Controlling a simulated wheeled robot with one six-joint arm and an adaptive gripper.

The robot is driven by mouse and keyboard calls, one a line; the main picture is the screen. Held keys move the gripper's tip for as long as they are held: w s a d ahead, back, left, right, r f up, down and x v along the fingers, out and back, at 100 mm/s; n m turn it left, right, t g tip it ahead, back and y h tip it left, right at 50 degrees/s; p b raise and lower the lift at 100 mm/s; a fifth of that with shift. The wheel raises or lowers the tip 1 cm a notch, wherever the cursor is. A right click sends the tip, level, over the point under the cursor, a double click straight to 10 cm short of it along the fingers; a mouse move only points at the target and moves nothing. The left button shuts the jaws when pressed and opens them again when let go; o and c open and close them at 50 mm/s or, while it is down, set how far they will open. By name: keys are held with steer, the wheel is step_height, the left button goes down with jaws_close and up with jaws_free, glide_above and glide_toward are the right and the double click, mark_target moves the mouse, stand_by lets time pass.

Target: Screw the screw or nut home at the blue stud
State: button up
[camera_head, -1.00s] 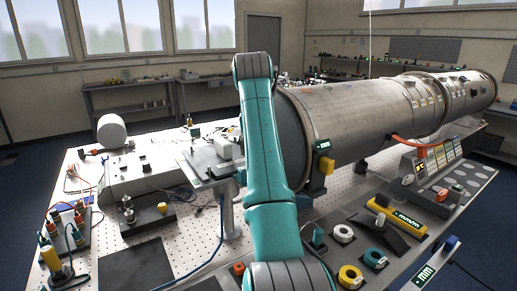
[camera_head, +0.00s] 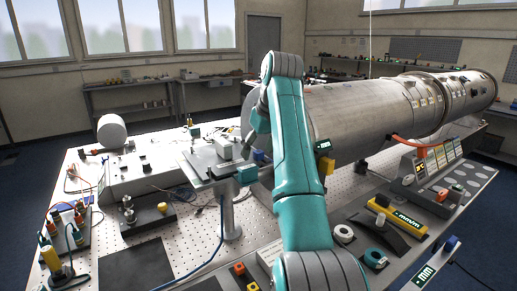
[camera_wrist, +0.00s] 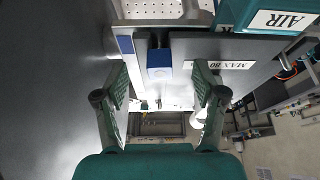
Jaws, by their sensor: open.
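A blue patch (camera_head: 259,155) also shows left of my arm in the head view. No separate screw or nut can be made out. In the head view my gripper is largely hidden by the arm.
A "MAX 80" label (camera_wrist: 220,65) is beside the blue block, and a green box marked "AIR" (camera_wrist: 275,18) is at upper right. The large metal pipe (camera_head: 365,110) lies right of my arm.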

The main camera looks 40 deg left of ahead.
steer(key=shift+n+g, duration=0.3)
steer(key=shift+n, duration=0.4)
steer(key=n+g, duration=0.1)
steer(key=n, duration=0.2)
steer(key=shift+n+g, duration=0.7)
steer(key=shift+n, duration=1)
jaws_close()
steer(key=m, duration=0.2)
steer(key=m+t, duration=0.1)
steer(key=m, duration=0.1)
steer(key=shift+f+t, duration=0.1)
steer(key=shift+t, duration=0.2)
steer(key=shift+m, duration=0.6)
